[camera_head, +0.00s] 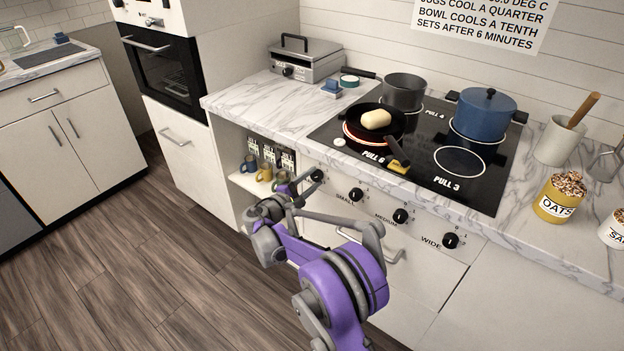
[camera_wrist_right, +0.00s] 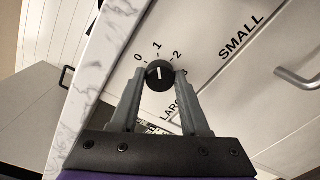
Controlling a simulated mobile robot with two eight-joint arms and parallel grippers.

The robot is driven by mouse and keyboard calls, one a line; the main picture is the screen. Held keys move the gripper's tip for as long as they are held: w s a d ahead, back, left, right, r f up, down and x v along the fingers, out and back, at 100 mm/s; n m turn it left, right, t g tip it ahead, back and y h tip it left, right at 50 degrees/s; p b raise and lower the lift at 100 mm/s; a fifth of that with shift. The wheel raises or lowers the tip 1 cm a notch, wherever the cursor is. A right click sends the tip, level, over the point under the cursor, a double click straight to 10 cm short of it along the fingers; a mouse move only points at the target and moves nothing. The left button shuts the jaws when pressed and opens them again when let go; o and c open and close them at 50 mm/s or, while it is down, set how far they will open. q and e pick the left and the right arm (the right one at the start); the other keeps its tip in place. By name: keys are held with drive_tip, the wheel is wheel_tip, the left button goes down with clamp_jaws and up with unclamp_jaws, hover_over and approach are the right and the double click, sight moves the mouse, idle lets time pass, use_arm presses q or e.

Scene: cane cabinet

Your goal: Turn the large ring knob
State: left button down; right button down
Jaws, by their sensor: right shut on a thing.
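The large ring knob (camera_wrist_right: 160,73) is a round black knob on the white cooker front, beside the partly covered word LARGE. In the wrist view its white line points roughly toward the 1 on a scale of 0, 1, 2 and 3. In the head view the knob (camera_head: 317,175) is the leftmost of the row, its label hidden by my arm. My right gripper (camera_wrist_right: 160,82) is shut on the knob, one grey finger on each side. It also shows in the head view (camera_head: 303,183). My left gripper is in neither view.
The small knob (camera_head: 356,194), medium knob (camera_head: 400,216) and wide knob (camera_head: 451,241) sit to the right. A drawer handle (camera_head: 380,252) is below. Above, a frying pan (camera_head: 374,138) with a pale item sits on a glowing ring. Mugs (camera_head: 264,172) stand in an open shelf at left.

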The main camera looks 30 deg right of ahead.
drive_tip(key=m, duration=0.5)
drive_tip(key=shift+p, duration=0.3)
drive_tip(key=shift+m+p, duration=0.3)
drive_tip(key=shift+m, duration=2.1)
drive_tip(key=shift+c, duration=2)
unclamp_jaws()
drive_tip(key=v, duration=1)
drive_tip(key=shift+s+a, duration=0.3)
drive_tip(key=shift+s, duration=0.05)
drive_tip(key=shift+r, duration=0.1)
